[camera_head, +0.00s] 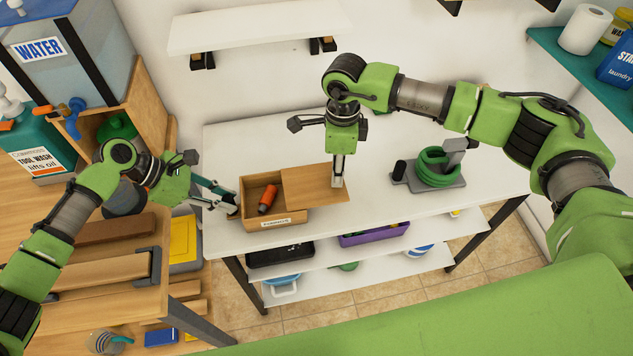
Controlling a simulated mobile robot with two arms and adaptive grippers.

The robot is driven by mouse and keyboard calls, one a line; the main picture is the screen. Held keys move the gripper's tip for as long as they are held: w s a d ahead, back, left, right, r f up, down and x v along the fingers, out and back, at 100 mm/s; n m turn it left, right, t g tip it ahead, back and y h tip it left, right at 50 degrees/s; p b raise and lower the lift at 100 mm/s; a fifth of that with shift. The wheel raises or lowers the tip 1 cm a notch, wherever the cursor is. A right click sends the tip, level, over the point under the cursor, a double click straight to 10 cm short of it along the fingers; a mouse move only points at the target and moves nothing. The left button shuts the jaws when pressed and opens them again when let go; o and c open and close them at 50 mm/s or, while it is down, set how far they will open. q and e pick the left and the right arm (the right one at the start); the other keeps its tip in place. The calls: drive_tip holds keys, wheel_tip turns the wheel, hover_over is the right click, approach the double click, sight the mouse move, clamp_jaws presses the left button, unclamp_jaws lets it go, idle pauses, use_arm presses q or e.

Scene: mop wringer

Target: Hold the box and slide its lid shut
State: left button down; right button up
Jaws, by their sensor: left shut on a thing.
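The wooden box (272,224) stands on the white table, with a small label on its front. Its lid (305,186) covers the right part of the box and sticks out well past its right end, so the left part is open. An orange and dark cylindrical thing (267,199) lies inside. My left gripper (232,204) is shut on the box's left wall. My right gripper (338,180) points down at the lid's right end, and its fingertips seem to touch it. Its fingers look close together, but their opening is unclear from this angle.
A green coiled hose (436,167) sits on a grey base to the right on the white table (390,205). A wooden workbench with a water tank (75,60) is at left. The shelf below holds a purple tray (374,234). The table between lid and hose is clear.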

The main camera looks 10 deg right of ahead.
sight(296, 187)
clamp_jaws()
drive_tip(key=shift+a, duration=0.15)
drive_tip(key=shift+w+a, duration=0.1)
drive_tip(key=shift+a, duration=4.85)
drive_tip(key=shift+o, duration=1.1)
unclamp_jaws()
drive_tip(key=shift+d, duration=0.1)
